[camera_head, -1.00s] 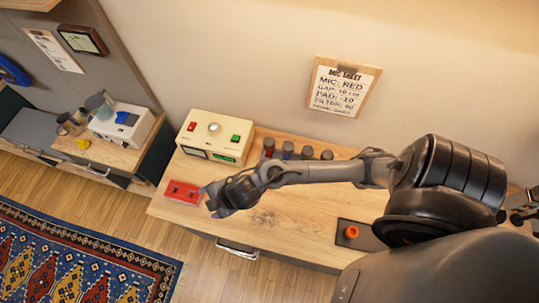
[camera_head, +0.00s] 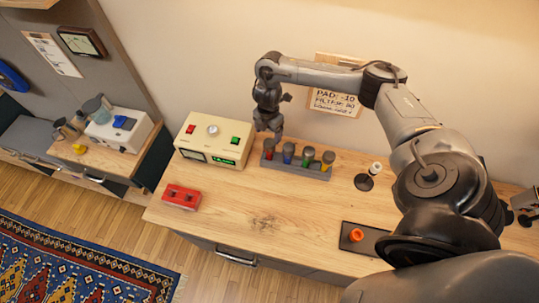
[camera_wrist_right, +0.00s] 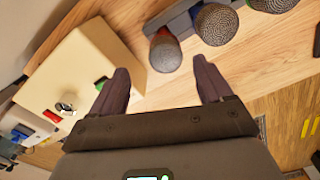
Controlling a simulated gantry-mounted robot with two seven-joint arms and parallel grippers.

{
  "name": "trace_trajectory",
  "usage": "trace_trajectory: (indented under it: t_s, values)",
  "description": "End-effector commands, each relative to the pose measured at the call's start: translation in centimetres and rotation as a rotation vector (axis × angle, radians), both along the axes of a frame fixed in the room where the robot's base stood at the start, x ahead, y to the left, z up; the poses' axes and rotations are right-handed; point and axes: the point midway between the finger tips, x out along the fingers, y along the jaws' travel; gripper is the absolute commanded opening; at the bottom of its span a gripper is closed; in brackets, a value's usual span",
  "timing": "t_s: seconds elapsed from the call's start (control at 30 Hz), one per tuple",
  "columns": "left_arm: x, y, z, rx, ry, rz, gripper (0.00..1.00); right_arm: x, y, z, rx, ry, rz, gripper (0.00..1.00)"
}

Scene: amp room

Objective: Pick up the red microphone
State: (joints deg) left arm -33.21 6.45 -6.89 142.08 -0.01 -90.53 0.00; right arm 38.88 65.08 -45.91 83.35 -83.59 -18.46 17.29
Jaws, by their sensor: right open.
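The red microphone (camera_head: 268,149) stands at the left end of a grey rack (camera_head: 296,171) on the wooden desk, with a dark mesh head and a red band. In the right wrist view the red microphone (camera_wrist_right: 165,53) shows its mesh head between and just beyond the fingertips, with red at its edge. My right gripper (camera_head: 268,130) points down just above it, partly hiding its head. In the wrist view my right gripper (camera_wrist_right: 162,76) is open, with nothing between the fingers. My left gripper is not in view.
Blue, green and yellow microphones (camera_head: 307,156) stand close by in the rack. A cream box (camera_head: 212,140) with buttons is just left of the gripper. A red box (camera_head: 181,197) lies at the desk's left front. The desk middle is clear.

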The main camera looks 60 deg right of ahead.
Motion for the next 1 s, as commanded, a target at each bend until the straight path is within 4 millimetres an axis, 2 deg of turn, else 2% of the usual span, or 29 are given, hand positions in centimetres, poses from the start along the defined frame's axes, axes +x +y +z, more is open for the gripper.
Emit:
trace_trajectory:
  t_s: [0.13,0.47,0.73,1.0]
  values:
    - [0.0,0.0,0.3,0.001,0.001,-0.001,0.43,0.0,0.1,-1.7,0.001,0.001,0.0,0.79]
    - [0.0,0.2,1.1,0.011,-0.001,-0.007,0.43,-0.4,0.3,-3.7,-0.001,0.002,0.001,0.79]
    - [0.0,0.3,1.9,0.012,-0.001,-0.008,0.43,-0.7,0.6,-7.1,0.0,-0.001,0.001,0.79]
    - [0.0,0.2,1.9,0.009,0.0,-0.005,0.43,-0.7,0.5,-7.8,-0.002,-0.002,0.001,0.79]
